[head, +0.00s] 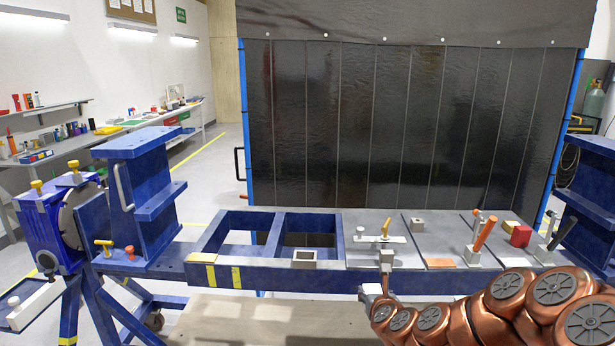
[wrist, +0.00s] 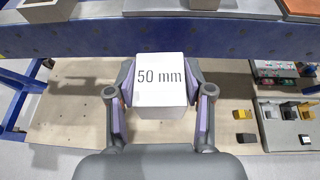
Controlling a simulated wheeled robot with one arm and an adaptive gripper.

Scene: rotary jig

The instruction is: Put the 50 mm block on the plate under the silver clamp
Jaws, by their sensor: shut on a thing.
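My gripper (wrist: 160,88) is shut on the white block marked "50 mm" (wrist: 160,75), with one finger on each side; the lettered face is towards the wrist camera. In the head view the white block (head: 370,289) appears low in front of the blue beam, clear of the table. A grey part in front hides some of that plate. The space under the bar is too small to judge.
A hollow grey block (head: 303,257) stands on the blue frame (head: 260,272) to the left. An orange plate (head: 440,262), a red block (head: 521,236) and clamps with orange (head: 485,233) and black (head: 562,233) handles are to the right. A small grey block (head: 417,225) sits further back.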

